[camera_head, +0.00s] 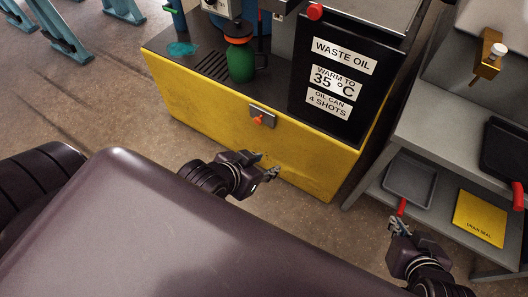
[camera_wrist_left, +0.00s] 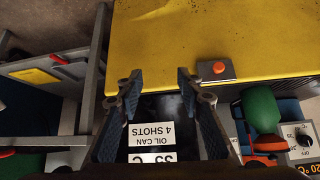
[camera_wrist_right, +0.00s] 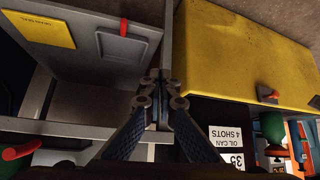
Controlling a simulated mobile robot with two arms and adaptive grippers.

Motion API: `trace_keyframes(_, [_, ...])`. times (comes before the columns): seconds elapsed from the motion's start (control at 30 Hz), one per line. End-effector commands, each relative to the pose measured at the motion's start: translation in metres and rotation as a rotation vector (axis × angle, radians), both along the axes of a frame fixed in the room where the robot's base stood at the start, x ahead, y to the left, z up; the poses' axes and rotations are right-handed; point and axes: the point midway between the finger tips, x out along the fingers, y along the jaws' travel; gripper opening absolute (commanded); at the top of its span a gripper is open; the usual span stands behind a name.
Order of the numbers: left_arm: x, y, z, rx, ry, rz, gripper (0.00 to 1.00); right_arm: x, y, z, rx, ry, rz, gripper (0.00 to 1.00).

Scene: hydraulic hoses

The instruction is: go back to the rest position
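My left gripper (camera_head: 266,170) hangs in front of the yellow cabinet (camera_head: 215,125), below its orange button (camera_head: 259,119). In the left wrist view its two fingers (camera_wrist_left: 160,82) are spread with nothing between them. My right gripper (camera_head: 400,228) is in front of the grey shelf unit (camera_head: 365,200), near its lower shelf. In the right wrist view its fingertips (camera_wrist_right: 163,78) are together with nothing held between them. Both grippers appear clear of the furniture.
A black waste oil bin (camera_head: 350,75) and a green bottle (camera_head: 240,63) are on the cabinet. The lower shelf holds a grey tray (camera_head: 409,182) and a yellow drain seal item (camera_head: 480,218). Open floor (camera_head: 110,110) lies left of the cabinet.

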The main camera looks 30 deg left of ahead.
Motion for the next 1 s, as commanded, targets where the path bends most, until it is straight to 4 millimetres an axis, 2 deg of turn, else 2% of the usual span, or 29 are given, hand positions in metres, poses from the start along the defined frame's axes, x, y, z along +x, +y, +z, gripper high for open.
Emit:
trace_keyframes(0.5, [0.0, 0.0, 0.0, 0.001, 0.001, -0.002, 0.34, 0.001, -0.001, 0.0, -0.001, -0.001, -0.001, 0.0])
trace_keyframes(0.63, [0.002, 0.0, -0.008, 0.005, 0.022, -0.002, 0.34, 0.004, 0.0, -0.008, -0.005, 0.02, -0.001, 0.0])
trace_keyframes(0.77, [0.004, 0.0, -0.034, 0.014, 0.08, -0.002, 0.34, 0.004, 0.0, -0.035, -0.014, 0.079, -0.001, 0.0])
trace_keyframes(0.87, [0.0, 0.001, -0.065, 0.025, 0.136, -0.002, 0.34, 0.0, -0.001, -0.065, -0.024, 0.134, 0.0, 0.0])
trace_keyframes(1.0, [-0.018, 0.004, -0.109, 0.039, 0.216, -0.004, 0.34, -0.017, -0.004, -0.109, -0.038, 0.214, 0.002, 0.0])
